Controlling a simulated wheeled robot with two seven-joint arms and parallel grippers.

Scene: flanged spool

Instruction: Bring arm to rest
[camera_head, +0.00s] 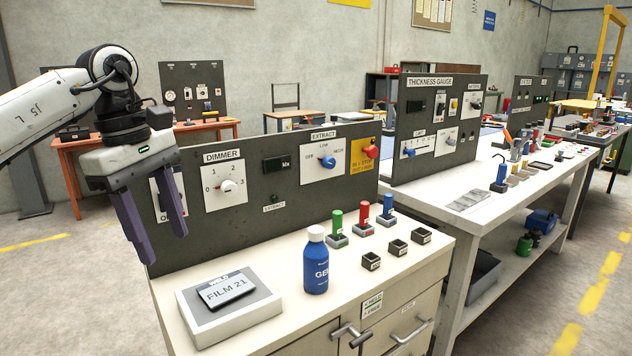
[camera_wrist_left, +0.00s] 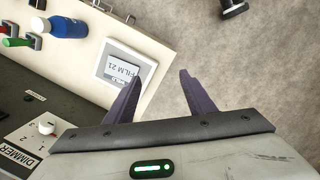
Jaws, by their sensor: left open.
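My left gripper (camera_head: 158,230) is open and empty, with its purple fingers pointing down. It hangs in front of the left end of the dark control panel (camera_head: 300,206), near the DIMMER dial (camera_head: 227,186), and partly hides a switch plate there. In the left wrist view the open fingers (camera_wrist_left: 155,95) are clearly apart with nothing between them. The white box with the FILM 21 plate (camera_head: 228,290) lies on the cabinet top, right of and below the gripper; the plate also shows in the left wrist view (camera_wrist_left: 122,73). My right gripper is not in view.
A blue bottle (camera_head: 316,262) stands on the cabinet (camera_head: 400,290). Green, red and blue pegs (camera_head: 363,213) stand in sockets behind small dark trays (camera_head: 397,248). A second bench (camera_head: 500,215) with a gauge panel (camera_head: 440,120) is to the right. Floor left of the cabinet is clear.

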